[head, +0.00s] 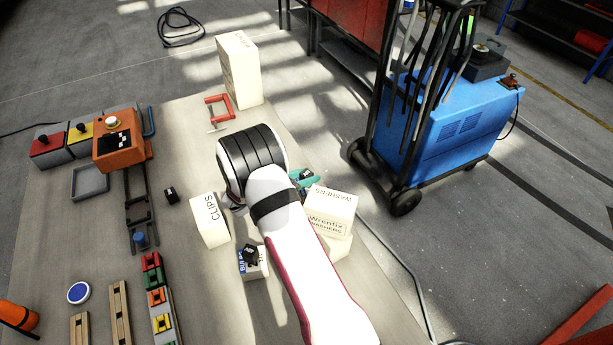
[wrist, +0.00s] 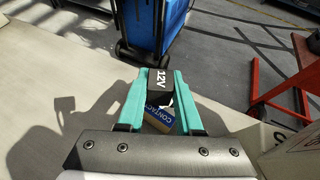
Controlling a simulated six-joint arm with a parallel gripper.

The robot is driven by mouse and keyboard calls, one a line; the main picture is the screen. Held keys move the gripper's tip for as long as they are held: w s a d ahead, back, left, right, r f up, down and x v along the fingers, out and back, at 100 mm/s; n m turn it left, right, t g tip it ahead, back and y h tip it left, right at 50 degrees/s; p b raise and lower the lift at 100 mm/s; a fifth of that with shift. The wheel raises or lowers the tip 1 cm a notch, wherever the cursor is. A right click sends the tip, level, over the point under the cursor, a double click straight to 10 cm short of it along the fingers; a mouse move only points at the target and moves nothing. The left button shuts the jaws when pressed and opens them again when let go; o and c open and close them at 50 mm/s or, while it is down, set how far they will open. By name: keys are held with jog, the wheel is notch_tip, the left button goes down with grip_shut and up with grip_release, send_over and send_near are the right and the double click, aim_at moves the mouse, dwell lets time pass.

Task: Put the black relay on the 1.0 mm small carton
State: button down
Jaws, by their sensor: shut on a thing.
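My gripper (wrist: 159,74) has teal fingers shut on a black relay (wrist: 160,79) marked 12V in the wrist view. Below the relay, between the fingers, shows part of a blue and yellow small carton (wrist: 158,118) reading "CONTACT". No 1.0 mm marking is readable, and I cannot tell whether relay and carton touch. In the head view my gripper (head: 304,178) is partly hidden by the arm, and that carton cannot be made out. Another black block (head: 171,194) lies on the table, and one (head: 250,254) sits on a small blue-and-white carton (head: 252,270) left of the arm.
A white washers carton (head: 332,207) stands close right of my gripper, on another pale box. A clips carton (head: 209,221) stands left of the arm. A tall carton (head: 239,70) and red clamp (head: 219,110) are at the back. A blue welder cart (head: 445,125) stands beyond the table.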

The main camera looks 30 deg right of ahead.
jog(key=shift+f, duration=0.2)
jog(key=c, duration=0.6)
grip_release()
jog(key=shift+r, duration=0.25)
jog(key=v, duration=1.2)
jog(key=shift+f, duration=0.1)
